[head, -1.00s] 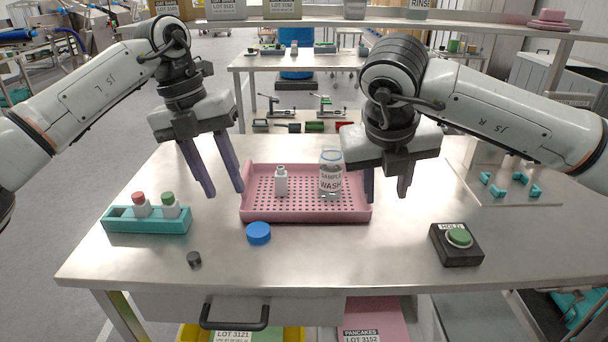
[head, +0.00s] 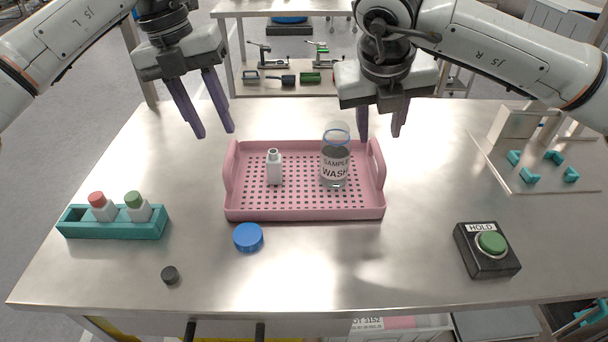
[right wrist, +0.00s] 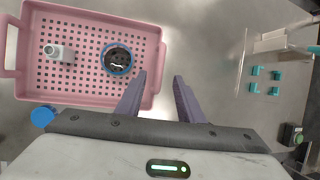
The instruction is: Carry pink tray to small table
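The pink tray (head: 304,213) lies flat on the metal table, with an upright handle at each end. On it stand a small open white bottle (head: 274,168) and a clear jar labelled "SAMPLE WASH" (head: 335,172). My left gripper (head: 213,133) is open and empty, near the tray's left handle in the picture. My right gripper (head: 380,137) is open and empty, near the right handle.
A blue cap (head: 248,237) and small dark cap (head: 170,275) lie in front. A teal rack (head: 112,222) with two bottles stands left, a HOLD button box (head: 486,250) right. A fixture board (head: 540,175) is at back right. Another table (head: 275,7) stands behind; I cannot tell if it is the small table.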

